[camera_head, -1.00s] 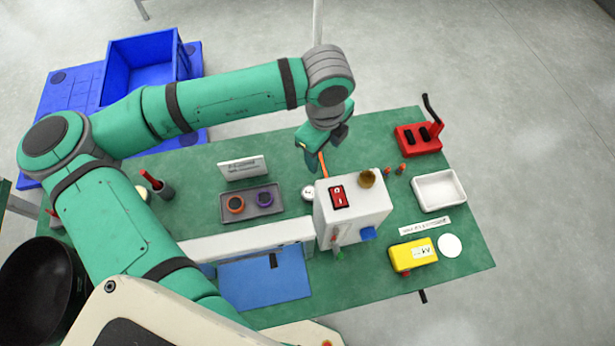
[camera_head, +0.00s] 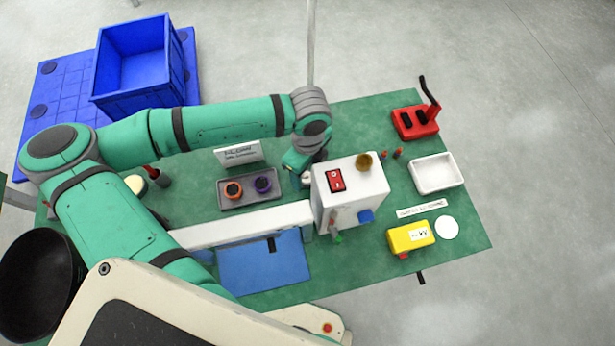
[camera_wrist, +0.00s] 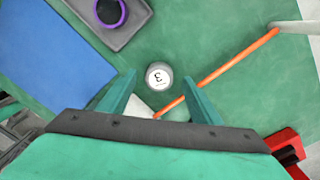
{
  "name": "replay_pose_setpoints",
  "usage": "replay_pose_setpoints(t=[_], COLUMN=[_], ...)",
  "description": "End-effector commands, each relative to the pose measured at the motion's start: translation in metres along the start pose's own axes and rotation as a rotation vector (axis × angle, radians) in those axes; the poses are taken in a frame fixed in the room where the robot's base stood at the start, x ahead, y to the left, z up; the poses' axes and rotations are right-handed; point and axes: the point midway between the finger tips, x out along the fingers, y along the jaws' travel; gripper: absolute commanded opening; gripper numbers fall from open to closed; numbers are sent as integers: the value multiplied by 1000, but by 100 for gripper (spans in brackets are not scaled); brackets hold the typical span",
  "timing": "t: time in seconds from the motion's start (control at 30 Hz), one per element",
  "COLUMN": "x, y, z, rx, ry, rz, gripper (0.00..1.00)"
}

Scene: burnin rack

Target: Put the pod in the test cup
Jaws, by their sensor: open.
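A small round pale piece with a dark mark like a 3 on its top, seemingly the pod (camera_wrist: 159,75), stands on the green bench in the wrist view. It is just ahead of and between the fingers of my gripper (camera_wrist: 162,92), which are open and empty. In the head view my gripper (camera_head: 303,170) points down beside the white box and mostly hides the piece. A brass-coloured cup (camera_head: 364,161), apparently the test cup, sits on top of the white box (camera_head: 352,195), right of my gripper.
A grey tray (camera_head: 224,204) with orange and purple rings lies left of my gripper. An orange rod (camera_wrist: 225,67) runs close beside the pod. A red switch (camera_head: 336,181) is on the box. A white tray (camera_head: 463,180) and red device (camera_head: 415,125) stand right.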

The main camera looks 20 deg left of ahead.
Motion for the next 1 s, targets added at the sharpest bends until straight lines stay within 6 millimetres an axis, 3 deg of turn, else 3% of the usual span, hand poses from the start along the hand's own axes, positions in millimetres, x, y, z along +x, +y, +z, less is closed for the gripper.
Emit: replay_pose_setpoints(t=[0.13, 0.37, 0.4, 0.57, 0.6, 1.0], x=[13, 15, 15, 14, 14, 10], y=[0, 0, 0, 0, 0, 0], z=[0, 1, 1, 1, 1, 2], rx=[-1, -1, -1, -1, -1, -3], ry=[0, 0, -1, 0, -1, -1], rz=[-1, -1, -1, -1, -1, -2], gripper=[58, 58, 56, 18, 14, 11])
